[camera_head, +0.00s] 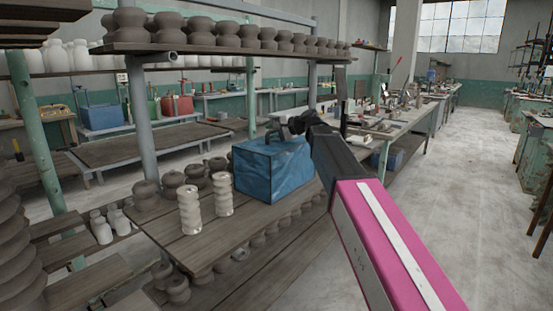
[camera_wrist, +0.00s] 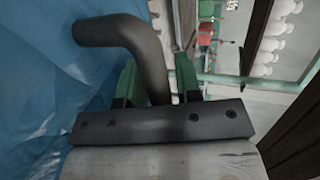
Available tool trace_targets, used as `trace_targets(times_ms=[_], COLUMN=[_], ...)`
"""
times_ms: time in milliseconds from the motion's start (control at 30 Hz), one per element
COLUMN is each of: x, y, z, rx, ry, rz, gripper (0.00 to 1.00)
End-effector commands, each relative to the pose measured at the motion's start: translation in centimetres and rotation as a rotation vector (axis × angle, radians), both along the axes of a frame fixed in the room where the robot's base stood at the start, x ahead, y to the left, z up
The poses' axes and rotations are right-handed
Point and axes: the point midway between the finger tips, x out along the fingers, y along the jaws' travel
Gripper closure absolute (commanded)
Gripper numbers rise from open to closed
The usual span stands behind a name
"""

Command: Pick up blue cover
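The blue cover (camera_head: 270,172) is a box-like, wrinkled blue shape on the wooden shelf in the head view. Its blue surface (camera_wrist: 45,70) fills the left of the wrist view. A dark bent handle (camera_wrist: 150,50) reaches from the blue side and runs down between my gripper's green fingers. My gripper (camera_wrist: 156,82) is at this handle, with a finger on each side. A gap shows between the handle and the right finger, so the fingers look open around it. In the head view my gripper (camera_head: 290,127) is above the cover's top, its fingers small and unclear.
Two pale ribbed pieces (camera_head: 190,211) and several dark clay pots (camera_head: 172,183) stand left of the cover. An upper shelf (camera_head: 215,47) with rows of pots is above and behind. A shelf post (camera_head: 140,115) stands at left. Open floor (camera_head: 470,200) lies to the right.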

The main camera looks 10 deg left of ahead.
Motion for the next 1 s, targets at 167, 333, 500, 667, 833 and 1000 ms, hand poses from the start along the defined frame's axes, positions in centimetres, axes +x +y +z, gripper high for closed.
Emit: trace_targets(times_ms=[167,333,500,667,833,1000], x=[0.0,0.0,0.0,0.0,0.1,0.1], y=[0.0,0.0,0.0,0.0,0.0,0.0], z=[0.0,0.0,0.1,1.4,4.3,7.2], rx=[0.0,0.001,0.001,0.001,0.002,0.001], ry=[0.0,0.0,0.0,-0.002,-0.003,-0.002], rz=[0.0,0.0,0.0,-0.001,0.001,-0.001], gripper=[0.98,1.0,1.0,1.0,1.0,1.0])
